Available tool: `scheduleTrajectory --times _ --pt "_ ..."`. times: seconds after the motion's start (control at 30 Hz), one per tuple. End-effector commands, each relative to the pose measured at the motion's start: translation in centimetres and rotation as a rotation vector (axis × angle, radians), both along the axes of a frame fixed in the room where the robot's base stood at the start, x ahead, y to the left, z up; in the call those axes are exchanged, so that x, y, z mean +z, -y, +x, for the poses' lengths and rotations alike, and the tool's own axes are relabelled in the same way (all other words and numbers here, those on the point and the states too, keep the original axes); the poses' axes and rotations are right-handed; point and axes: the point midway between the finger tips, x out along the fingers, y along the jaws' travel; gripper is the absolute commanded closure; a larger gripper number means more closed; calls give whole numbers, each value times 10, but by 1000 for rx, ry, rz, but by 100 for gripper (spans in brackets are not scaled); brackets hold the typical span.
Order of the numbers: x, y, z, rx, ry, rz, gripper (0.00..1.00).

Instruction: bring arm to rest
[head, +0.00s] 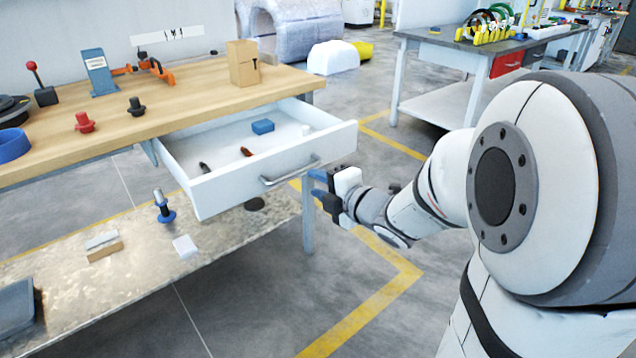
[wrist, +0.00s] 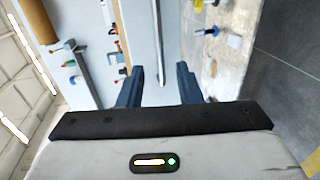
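My gripper (head: 316,187) is open and empty in the head view, just right of the open drawer's front. Its two dark blue fingers (wrist: 160,84) stand well apart in the wrist view. The white drawer (head: 208,196) is pulled out from under the wooden bench. Its metal handle (head: 290,170) is left of my fingers, and it shows as a grey bar (wrist: 159,45) beyond and between them in the wrist view. The exact gap to the handle is hard to tell.
The drawer holds a blue block (head: 263,127) and a few small items. A cardboard box (head: 243,63) and tools stand on the bench top (head: 180,100). A lower shelf (head: 150,262) is below. Free floor (head: 385,270) lies right, before a second table (head: 440,50).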

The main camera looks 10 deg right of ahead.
Motion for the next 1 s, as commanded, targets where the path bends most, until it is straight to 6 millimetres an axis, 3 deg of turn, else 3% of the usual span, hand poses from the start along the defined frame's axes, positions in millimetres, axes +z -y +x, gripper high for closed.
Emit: scheduleTrajectory --times 0.17,0.33,0.47,0.7,1.0 --pt "14 5 1 -46 -30 13 68" --pt "61 32 1 -276 -180 101 68" --pt "97 58 -14 -525 -343 235 68" --pt "152 82 -74 -961 -656 541 68" --pt "212 57 -177 -1404 -1060 877 68"
